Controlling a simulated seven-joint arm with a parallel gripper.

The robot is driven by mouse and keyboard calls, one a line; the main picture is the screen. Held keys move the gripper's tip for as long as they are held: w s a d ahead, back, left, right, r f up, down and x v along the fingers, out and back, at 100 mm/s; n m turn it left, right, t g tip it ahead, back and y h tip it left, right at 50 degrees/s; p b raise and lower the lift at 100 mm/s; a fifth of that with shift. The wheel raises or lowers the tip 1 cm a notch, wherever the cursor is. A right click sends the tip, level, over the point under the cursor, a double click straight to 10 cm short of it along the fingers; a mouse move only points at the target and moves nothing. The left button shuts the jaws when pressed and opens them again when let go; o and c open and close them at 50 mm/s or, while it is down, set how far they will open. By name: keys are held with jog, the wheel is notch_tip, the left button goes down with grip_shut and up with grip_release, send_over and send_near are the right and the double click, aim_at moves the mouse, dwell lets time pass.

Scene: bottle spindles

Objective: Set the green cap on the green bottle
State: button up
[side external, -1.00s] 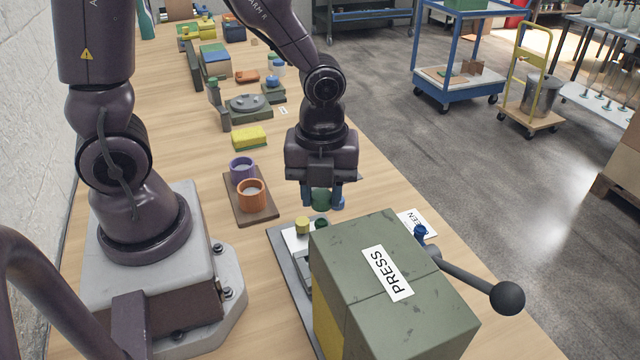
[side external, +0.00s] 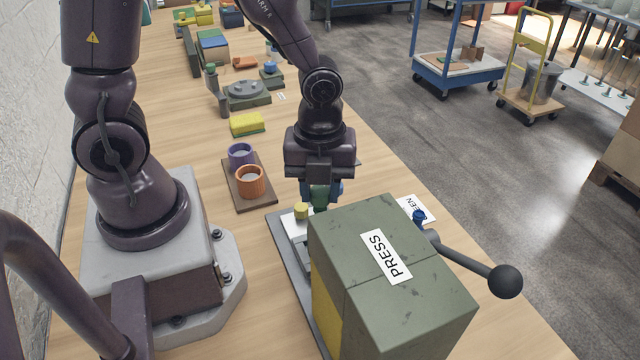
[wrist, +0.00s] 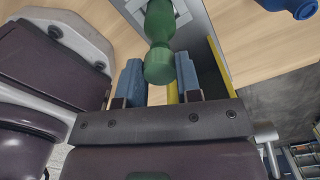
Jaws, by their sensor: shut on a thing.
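My gripper (side external: 320,192) is shut on the green cap (side external: 320,194), just behind the press in the side view. In the wrist view, the rounded green cap (wrist: 158,66) sits between the blue fingertips of my gripper (wrist: 160,80). The green bottle (wrist: 159,22) shows directly beyond the cap, in line with it. In the side view the cap is right above the bottle's dark green top, and the press hides the lower part. I cannot tell whether cap and bottle touch.
The green-grey press (side external: 390,265) stands close in front, its ball-ended lever (side external: 470,262) reaching right. A small yellow piece (side external: 301,211) is left of my gripper. A blue piece (side external: 418,216) is by a white card (side external: 407,204). An orange cup (side external: 250,182) stands on a brown tray.

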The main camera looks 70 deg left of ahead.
jog(key=shift+f, duration=0.25)
jog(key=shift+f, duration=0.75)
dwell(0.6)
jog(key=o, duration=1)
jog(key=shift+r, duration=0.1)
jog(key=shift+r, duration=3.4)
